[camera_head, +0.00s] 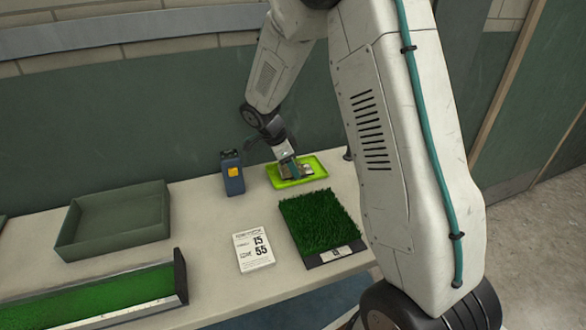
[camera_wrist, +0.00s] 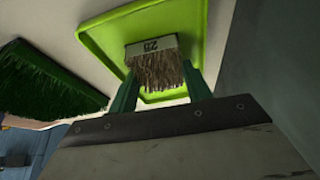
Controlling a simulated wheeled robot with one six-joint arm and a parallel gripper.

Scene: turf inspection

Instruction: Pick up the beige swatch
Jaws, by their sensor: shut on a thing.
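The beige swatch (camera_wrist: 155,68) is a small tuft of tan bristles with a pale numbered label strip along one edge. It is over the lime-green tray (camera_wrist: 195,35) in the wrist view. My gripper (camera_wrist: 160,85) has its two green fingers on either side of the swatch and is shut on it. In the head view my gripper (camera_head: 291,170) reaches down to the lime tray (camera_head: 318,163), at the back right of the table. The swatch (camera_head: 306,170) is partly hidden there by the gripper. I cannot tell whether it still touches the tray.
A dark blue device with a yellow patch (camera_head: 232,174) stands just left of the tray. A green turf sample (camera_head: 318,222) and a printed card (camera_head: 253,251) lie in front. An empty grey-green bin (camera_head: 115,222) and a long turf trough (camera_head: 95,300) are at left.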

